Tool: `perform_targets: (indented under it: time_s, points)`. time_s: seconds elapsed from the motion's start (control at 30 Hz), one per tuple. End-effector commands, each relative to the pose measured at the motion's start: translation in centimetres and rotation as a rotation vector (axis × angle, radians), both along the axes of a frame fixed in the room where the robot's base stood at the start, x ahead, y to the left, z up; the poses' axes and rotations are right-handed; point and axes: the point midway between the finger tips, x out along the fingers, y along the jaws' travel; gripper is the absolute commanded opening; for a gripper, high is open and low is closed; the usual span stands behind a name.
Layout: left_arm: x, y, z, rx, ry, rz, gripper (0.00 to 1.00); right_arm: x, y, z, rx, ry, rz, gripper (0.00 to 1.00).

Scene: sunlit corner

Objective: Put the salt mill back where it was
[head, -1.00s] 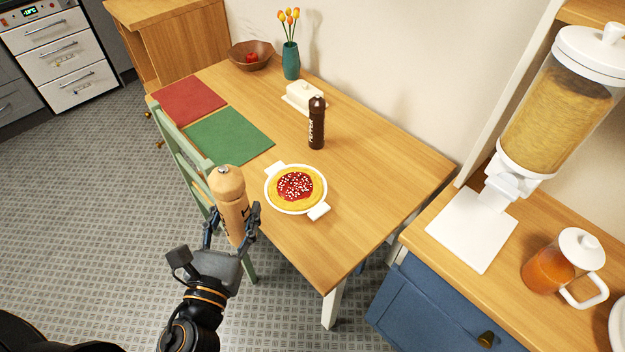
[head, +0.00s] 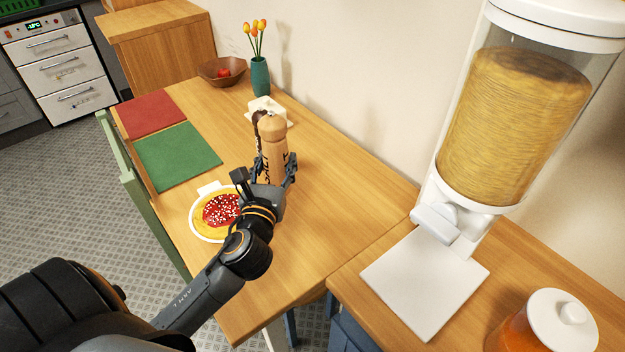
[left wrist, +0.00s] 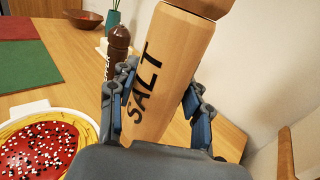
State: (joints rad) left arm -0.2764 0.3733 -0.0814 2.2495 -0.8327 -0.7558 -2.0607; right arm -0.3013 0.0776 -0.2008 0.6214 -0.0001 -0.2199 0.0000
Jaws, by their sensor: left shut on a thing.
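The salt mill (head: 272,137) is light wood with dark "SALT" lettering. My left gripper (head: 273,172) is shut on it and holds it roughly upright over the wooden table (head: 310,215). In the left wrist view the salt mill (left wrist: 168,70) sits between the two fingers and its top is cut off. The dark pepper mill (left wrist: 118,45) stands just behind and left of it. In the head view the pepper mill is mostly hidden behind the salt mill. I cannot tell whether the salt mill's base touches the table. My right gripper is not in view.
A butter dish (head: 268,108), teal vase (head: 260,76) and wooden bowl (head: 221,71) stand farther back. Red (head: 150,113) and green (head: 177,155) mats lie left. A grain dispenser (head: 500,120) stands on the right counter.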

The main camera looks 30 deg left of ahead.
Motion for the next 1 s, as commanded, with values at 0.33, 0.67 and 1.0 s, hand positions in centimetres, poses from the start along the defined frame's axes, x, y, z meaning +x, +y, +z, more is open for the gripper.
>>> perform_targets:
  time_s: [0.33, 0.67, 1.0]
  points:
    - [8.0, 2.4, -4.3, -0.003, -0.001, 0.002, 0.06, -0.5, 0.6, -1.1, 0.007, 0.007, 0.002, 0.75]
    - [11.4, 3.4, -8.5, 0.000, -0.003, 0.000, 0.06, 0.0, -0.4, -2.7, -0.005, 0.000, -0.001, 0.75]
    - [12.0, 3.6, -12.3, -0.002, -0.002, -0.001, 0.06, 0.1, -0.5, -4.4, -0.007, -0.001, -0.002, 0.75]
